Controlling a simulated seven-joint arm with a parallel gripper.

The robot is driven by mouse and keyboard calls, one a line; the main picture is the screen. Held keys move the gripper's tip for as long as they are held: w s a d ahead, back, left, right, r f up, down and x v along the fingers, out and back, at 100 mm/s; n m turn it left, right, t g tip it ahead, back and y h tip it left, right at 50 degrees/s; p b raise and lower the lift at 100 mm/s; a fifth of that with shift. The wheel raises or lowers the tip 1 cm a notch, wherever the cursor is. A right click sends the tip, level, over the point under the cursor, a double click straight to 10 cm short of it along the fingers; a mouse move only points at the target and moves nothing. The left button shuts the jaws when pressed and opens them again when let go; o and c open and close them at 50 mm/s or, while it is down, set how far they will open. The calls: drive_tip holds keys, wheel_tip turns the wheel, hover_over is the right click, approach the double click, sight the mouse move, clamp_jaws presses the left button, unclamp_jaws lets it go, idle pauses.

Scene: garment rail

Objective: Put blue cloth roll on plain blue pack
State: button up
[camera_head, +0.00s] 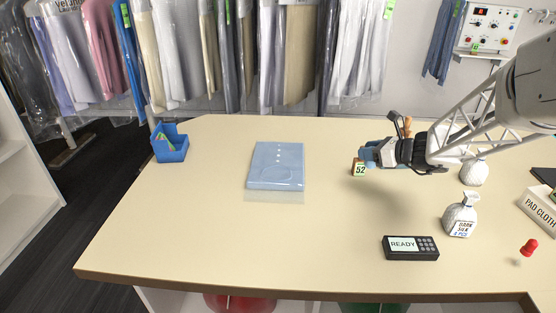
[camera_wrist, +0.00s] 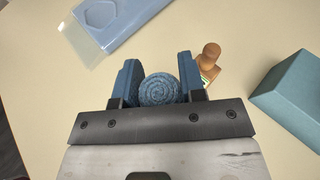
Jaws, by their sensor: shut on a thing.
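The blue cloth roll (camera_wrist: 160,89) shows its spiral end between the two blue fingers of my gripper (camera_wrist: 160,80) in the wrist view. My gripper is shut on it. In the head view, my gripper (camera_head: 369,156) is right of the plain blue pack and appears held above the table; the roll is mostly hidden there. The plain blue pack (camera_head: 276,166) lies flat on the table in a clear wrapper, with nothing on it. Part of the pack (camera_wrist: 118,14) shows at the top left of the wrist view, apart from the roll.
A "52" tag (camera_head: 359,170) stands just below my gripper in the head view. A wooden-handled stamp (camera_wrist: 207,58) and a teal block (camera_wrist: 294,95) are right of the fingers. A READY keypad (camera_head: 410,247) and tied bag (camera_head: 460,217) stand right. A blue bin (camera_head: 170,144) is left.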

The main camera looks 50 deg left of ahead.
drive_tip(key=s+a+n+g, duration=0.1)
drive_tip(key=s+a, duration=0.6)
drive_tip(key=s, duration=0.3)
drive_tip(key=s+a+g, duration=0.1)
drive_tip(key=s+a, duration=0.6)
drive_tip(key=s, duration=0.4)
drive_tip(key=shift+s+f+n+h, duration=0.2)
drive_tip(key=shift+f+n+h, duration=0.1)
drive_tip(key=shift+f+n, duration=0.1)
hover_over(275, 158)
drive_tip(key=shift+a+f, duration=0.1)
drive_tip(key=shift+f, duration=0.55)
drive_tip(key=shift+f, duration=0.15)
drive_tip(key=shift+f, duration=1.65)
drive_tip(key=shift+f, duration=0.15)
drive_tip(key=o, duration=0.9)
